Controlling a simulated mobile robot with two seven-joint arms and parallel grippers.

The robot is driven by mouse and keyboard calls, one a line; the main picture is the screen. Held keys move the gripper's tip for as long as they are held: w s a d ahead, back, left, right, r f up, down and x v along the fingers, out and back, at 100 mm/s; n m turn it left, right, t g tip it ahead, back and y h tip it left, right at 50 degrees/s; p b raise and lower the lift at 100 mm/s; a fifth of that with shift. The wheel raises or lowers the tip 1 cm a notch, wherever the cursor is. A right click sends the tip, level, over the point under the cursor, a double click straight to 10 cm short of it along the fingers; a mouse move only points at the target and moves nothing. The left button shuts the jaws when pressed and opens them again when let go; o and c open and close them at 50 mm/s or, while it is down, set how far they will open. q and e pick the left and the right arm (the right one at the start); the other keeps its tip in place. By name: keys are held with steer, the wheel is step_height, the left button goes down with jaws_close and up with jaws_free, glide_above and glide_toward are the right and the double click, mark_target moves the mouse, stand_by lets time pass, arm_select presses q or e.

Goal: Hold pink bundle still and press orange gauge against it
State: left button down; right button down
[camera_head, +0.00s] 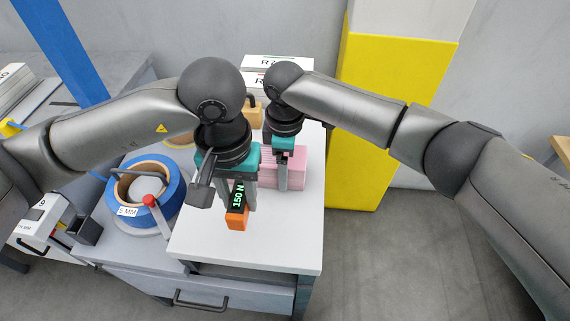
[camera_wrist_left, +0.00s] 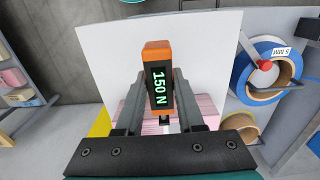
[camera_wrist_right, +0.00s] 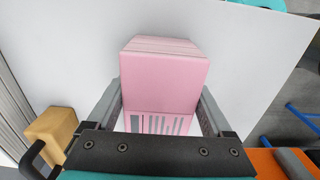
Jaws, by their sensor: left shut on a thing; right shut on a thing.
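The orange gauge (camera_head: 237,218) has a black face with a green "150 N" reading. My left gripper (camera_head: 238,200) is shut on it above the white tabletop, in front of the pink bundle. In the left wrist view the gauge (camera_wrist_left: 158,85) sits between the fingers, with pink behind its lower end. The pink bundle (camera_head: 288,168) stands on the white top. My right gripper (camera_head: 283,185) is shut on it, and in the right wrist view the fingers flank the bundle (camera_wrist_right: 165,80). I cannot tell whether the gauge's tip touches the bundle.
A blue tape roll (camera_head: 167,212) marked "5 MM" and a red-knobbed lever (camera_head: 150,200) stand left of the white top (camera_head: 290,240). A tan block (camera_wrist_right: 52,130) with a black handle is near the bundle. A yellow column (camera_head: 375,120) stands at the right.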

jaws_free()
step_height(320, 180, up, 12)
steer(key=shift+r, duration=0.1)
stand_by(0.4)
stand_by(0.4)
